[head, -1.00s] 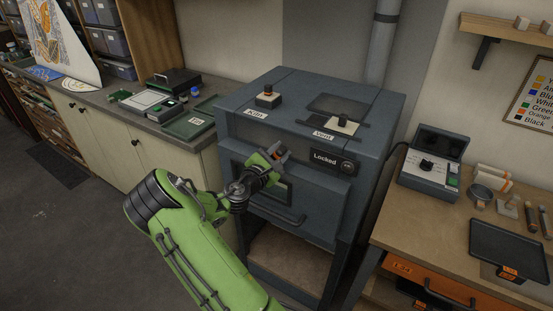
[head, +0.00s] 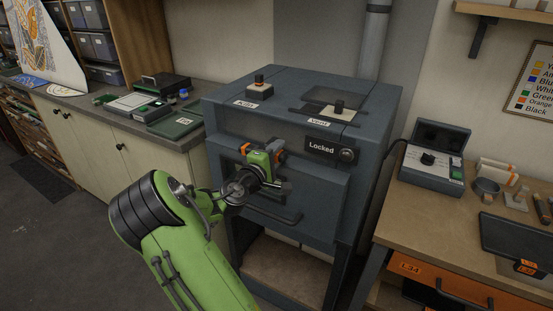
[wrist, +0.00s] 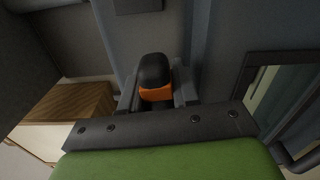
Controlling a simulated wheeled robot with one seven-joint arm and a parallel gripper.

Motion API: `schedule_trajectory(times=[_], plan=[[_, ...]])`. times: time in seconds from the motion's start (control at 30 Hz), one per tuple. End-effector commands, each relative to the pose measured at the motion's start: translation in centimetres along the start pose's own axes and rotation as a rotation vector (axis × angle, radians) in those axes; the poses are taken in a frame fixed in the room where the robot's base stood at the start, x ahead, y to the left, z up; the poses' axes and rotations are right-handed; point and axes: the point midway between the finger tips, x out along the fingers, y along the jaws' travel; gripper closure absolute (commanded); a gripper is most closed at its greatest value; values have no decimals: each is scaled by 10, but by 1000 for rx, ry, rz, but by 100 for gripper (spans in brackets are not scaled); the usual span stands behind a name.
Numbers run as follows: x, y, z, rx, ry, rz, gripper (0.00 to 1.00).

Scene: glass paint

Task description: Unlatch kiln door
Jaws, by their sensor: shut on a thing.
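The blue-grey kiln (head: 375,110) stands in the middle of the head view with its door (head: 322,190) closed. A small panel (head: 321,148) at the upper right of its front reads "Locked". My gripper (head: 276,155) is at the upper part of the door, left of that panel. In the wrist view, an orange-and-black latch handle (wrist: 154,75) sits between the grey fingers, which are shut on it. My gripper hides much of the latch in the head view, where orange shows beside it.
Two labelled controls stand on the kiln top, one marked "Vent" (head: 319,122). A workbench (head: 420,215) with a control box (head: 432,160) and a dark tray is at the right. A counter with green trays is at the left. The floor at the left is clear.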

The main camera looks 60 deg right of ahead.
Motion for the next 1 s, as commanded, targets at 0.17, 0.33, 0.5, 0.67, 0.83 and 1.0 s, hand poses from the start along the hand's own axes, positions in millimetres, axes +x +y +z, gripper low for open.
schedule_trajectory(times=[0.17, 0.33, 0.5, 0.67, 0.83, 1.0], plan=[[0, -6, 0, 72, 0, -3, 100], [0, -7, 0, 108, -1, -4, 100], [0, -7, 0, 121, 0, -5, 100], [0, -7, -1, 123, 0, -7, 100], [0, -7, -1, 124, 0, -7, 68], [0, -7, -1, 123, 0, -6, 49]])
